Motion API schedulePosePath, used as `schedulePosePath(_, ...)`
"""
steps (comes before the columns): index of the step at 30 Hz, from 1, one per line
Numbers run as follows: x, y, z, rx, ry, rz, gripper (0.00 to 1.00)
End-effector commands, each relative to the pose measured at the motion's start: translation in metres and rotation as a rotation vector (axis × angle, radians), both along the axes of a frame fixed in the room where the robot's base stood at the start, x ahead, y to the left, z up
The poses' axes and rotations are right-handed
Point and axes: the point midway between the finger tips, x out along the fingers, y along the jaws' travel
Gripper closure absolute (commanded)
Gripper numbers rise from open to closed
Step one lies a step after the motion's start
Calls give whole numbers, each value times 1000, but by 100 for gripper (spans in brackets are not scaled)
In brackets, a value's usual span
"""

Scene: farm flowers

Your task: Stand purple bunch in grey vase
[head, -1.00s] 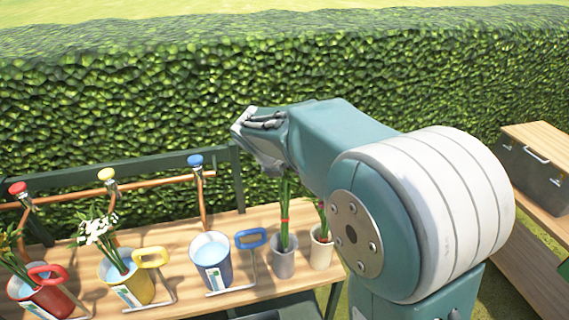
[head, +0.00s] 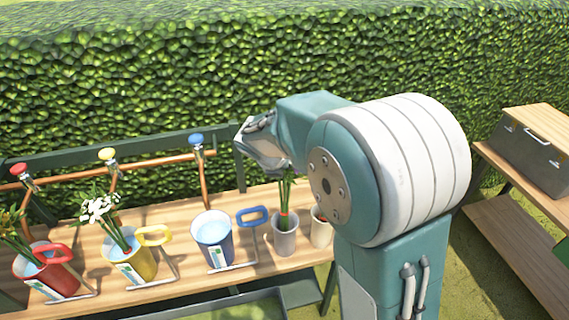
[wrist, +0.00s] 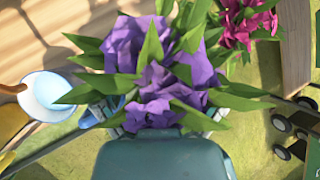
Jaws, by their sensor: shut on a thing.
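The purple bunch (wrist: 155,75) fills the middle of the wrist view, with broad green leaves around it. Its green stems (head: 287,192) show below my wrist in the head view, with a red band around them. The stems run upright down into the mouth of the grey vase (head: 284,243) on the table, the band about level with the rim. My gripper (wrist: 158,128) is shut on the bunch above the vase. Its fingertips are mostly hidden by blooms and leaves. In the head view my arm hides the blooms.
A pale vase (head: 321,233) with a magenta bunch (wrist: 245,20) stands close on the right. A rail with taps (head: 196,139) runs behind.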

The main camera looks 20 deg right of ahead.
Motion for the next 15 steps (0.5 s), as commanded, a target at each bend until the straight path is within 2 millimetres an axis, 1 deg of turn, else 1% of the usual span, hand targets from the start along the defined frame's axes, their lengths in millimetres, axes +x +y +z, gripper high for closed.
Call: schedulePosePath(15,0,0,-35,-1,1,0,69)
